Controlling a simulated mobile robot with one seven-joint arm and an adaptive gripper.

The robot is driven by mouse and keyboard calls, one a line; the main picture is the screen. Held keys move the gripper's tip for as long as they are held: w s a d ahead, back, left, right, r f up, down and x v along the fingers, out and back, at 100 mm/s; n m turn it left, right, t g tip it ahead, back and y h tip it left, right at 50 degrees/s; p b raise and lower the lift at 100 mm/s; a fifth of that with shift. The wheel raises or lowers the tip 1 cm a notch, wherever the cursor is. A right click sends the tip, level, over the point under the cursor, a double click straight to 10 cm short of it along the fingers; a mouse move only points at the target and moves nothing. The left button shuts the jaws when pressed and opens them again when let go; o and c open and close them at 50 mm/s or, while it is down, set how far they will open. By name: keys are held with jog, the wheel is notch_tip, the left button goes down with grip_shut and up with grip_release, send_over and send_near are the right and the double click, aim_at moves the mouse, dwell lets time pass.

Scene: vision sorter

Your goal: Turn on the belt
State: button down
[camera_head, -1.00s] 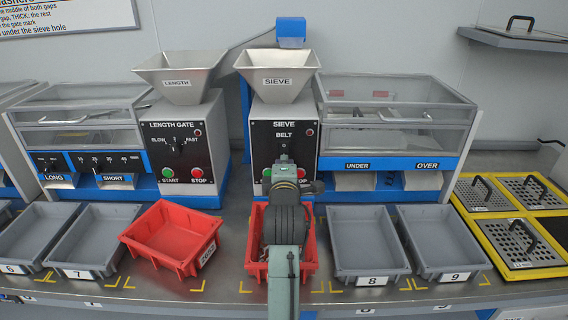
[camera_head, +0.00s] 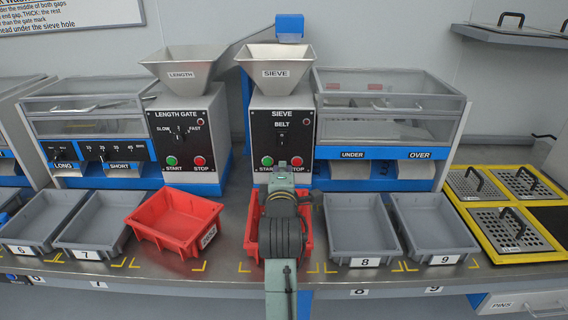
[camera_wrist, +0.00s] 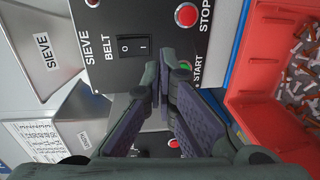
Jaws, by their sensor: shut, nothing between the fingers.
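The belt switch is a black rocker (camera_wrist: 133,46) marked O and I, beside the word BELT on the dark sieve panel (camera_wrist: 108,62); it also shows in the head view (camera_head: 282,137). I cannot tell which side is pressed. My gripper (camera_wrist: 162,78) is shut and empty, in front of the panel. In the wrist view its fingertips lie just below the rocker and beside the green START button (camera_wrist: 185,66), which they partly cover. In the head view my arm hides the fingertips. The red STOP button (camera_wrist: 186,15) is clear of the fingers.
A red bin (camera_wrist: 258,75) holding small parts stands close below the panel, under my arm. Another red bin (camera_head: 172,222) sits askew to the left. The sieve hopper (camera_head: 276,66) is above the panel. Grey bins (camera_head: 364,230) line the bench on both sides.

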jog(key=s, duration=0.3)
jog(key=s+f+b, duration=0.1)
jog(key=s, duration=0.1)
jog(key=shift+s+a, duration=0.1)
jog(key=shift+s, duration=0.3)
